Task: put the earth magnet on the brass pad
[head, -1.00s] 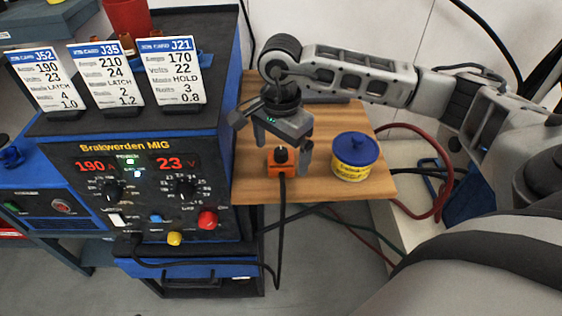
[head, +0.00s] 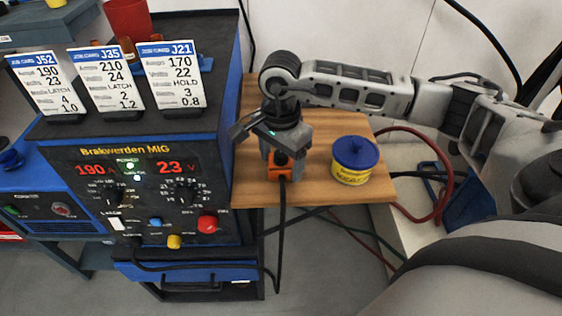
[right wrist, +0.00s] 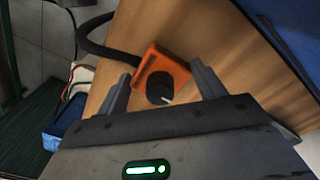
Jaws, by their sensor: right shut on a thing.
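The earth magnet (head: 279,174) is an orange block with a black knob, and a black cable runs from it. It sits near the front edge of the wooden shelf (head: 330,196). My right gripper (head: 283,163) is down over it from above, shut on it with a finger on each side. In the right wrist view the orange magnet (right wrist: 162,70) shows between the two fingers, its knob toward the palm. I cannot make out a brass pad in these views. My left gripper is not in view.
A yellow tub with a blue lid (head: 353,161) stands right of the magnet on the shelf. The blue Brakwerden MIG welder (head: 150,215), topped with job cards (head: 112,80), stands close on the left. A red hose (head: 440,200) loops at the right.

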